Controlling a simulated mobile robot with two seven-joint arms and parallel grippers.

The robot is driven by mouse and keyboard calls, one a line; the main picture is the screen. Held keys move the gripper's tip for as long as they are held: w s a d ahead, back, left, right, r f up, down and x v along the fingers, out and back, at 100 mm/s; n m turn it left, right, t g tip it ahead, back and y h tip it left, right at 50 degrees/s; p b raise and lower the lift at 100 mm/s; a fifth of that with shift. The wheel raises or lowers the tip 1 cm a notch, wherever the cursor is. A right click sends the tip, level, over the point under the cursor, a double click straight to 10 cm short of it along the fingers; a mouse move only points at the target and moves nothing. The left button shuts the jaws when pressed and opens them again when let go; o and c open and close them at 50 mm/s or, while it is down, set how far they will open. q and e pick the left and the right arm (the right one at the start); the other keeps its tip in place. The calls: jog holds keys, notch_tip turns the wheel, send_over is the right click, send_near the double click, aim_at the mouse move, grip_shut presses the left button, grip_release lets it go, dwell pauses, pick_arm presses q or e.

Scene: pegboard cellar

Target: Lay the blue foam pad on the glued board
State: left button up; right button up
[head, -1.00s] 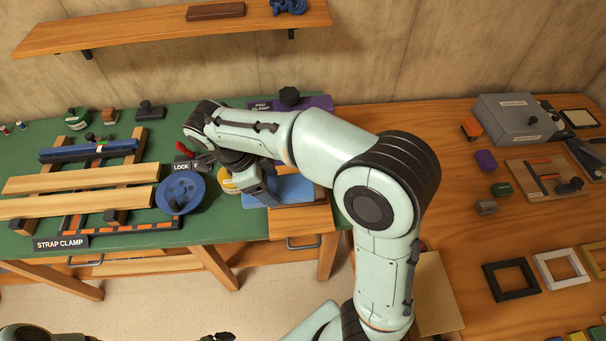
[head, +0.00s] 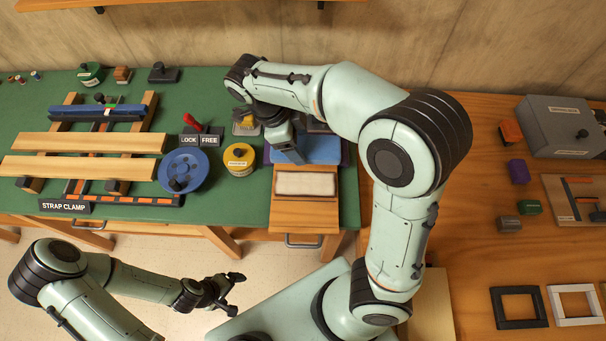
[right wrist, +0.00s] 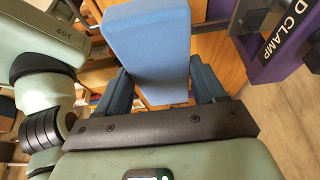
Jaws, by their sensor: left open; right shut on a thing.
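My right gripper (head: 292,153) is shut on the blue foam pad (head: 320,150), just behind the wooden board (head: 303,218) on the green bench. The board has a pale, whitish patch (head: 305,184) on its top, which looks like the glued area. In the right wrist view the pad (right wrist: 147,40) sits between the two fingers of the gripper (right wrist: 160,78). The head view does not show clearly whether the pad touches anything below. My left gripper (head: 218,292) is open and empty, low in front of the bench.
The purple pad clamp (right wrist: 275,45) stands close beside the held pad. Frames and a grey box (head: 560,125) occupy the right-hand table.

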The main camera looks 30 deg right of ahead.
notch_tip(320, 180, down, 17)
jog(key=shift+f+b, duration=0.1)
jog(key=shift+b, duration=0.25)
jog(key=o, duration=1)
jog(key=v, duration=1.2)
jog(key=shift+p, duration=0.35)
